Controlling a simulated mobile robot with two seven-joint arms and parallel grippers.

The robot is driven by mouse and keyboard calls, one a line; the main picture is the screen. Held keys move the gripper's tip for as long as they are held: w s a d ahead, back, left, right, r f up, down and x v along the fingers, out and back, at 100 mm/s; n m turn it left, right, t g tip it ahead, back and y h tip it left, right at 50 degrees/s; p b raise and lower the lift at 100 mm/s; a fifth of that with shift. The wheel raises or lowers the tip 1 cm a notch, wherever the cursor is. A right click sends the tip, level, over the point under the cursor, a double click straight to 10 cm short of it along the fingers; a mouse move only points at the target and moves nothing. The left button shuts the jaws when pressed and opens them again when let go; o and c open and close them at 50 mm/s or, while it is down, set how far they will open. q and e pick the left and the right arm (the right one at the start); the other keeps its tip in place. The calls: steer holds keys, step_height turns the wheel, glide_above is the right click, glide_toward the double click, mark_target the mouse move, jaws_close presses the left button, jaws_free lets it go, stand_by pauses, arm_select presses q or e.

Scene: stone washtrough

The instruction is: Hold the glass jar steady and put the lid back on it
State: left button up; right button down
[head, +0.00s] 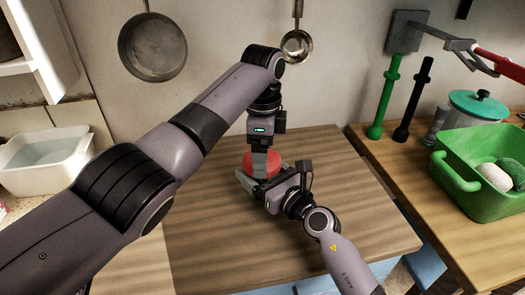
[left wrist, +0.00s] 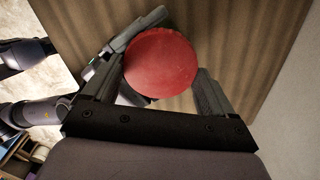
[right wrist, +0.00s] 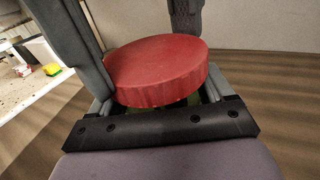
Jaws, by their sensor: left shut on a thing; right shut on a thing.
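The red round lid (head: 275,163) is level or nearly so above the wooden table. My left gripper (head: 263,165) reaches down from above, its fingers shut on opposite sides of the lid; the lid fills the space between them in the left wrist view (left wrist: 161,64). My right gripper (head: 258,187) comes in low from the front right, shut on the glass jar under the lid. In the right wrist view the lid (right wrist: 155,75) covers most of the jar, and only a bit of greenish glass (right wrist: 191,100) shows below it. I cannot tell whether the lid touches the rim.
The wooden table (head: 340,215) is clear around the jar. On the right counter stand a green basin (head: 470,195) with round items in it and a teal-lidded pot (head: 478,106). A white basin (head: 45,158) is at left. A pan (head: 152,47) and ladle (head: 297,47) hang behind.

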arm_select(q)
steer(key=shift+o, duration=0.2)
steer(key=m, duration=0.5)
arm_select(e)
steer(key=shift+f, duration=0.1)
arm_select(q)
steer(key=m, duration=0.3)
steer(key=shift+m, duration=0.4)
steer(key=shift+c, duration=0.2)
steer(key=o, duration=0.9)
steer(key=shift+o, duration=0.2)
steer(key=shift+r, duration=0.1)
step_height(320, 180, up, 7)
steer(key=shift+r, duration=0.15)
arm_select(e)
jaws_free()
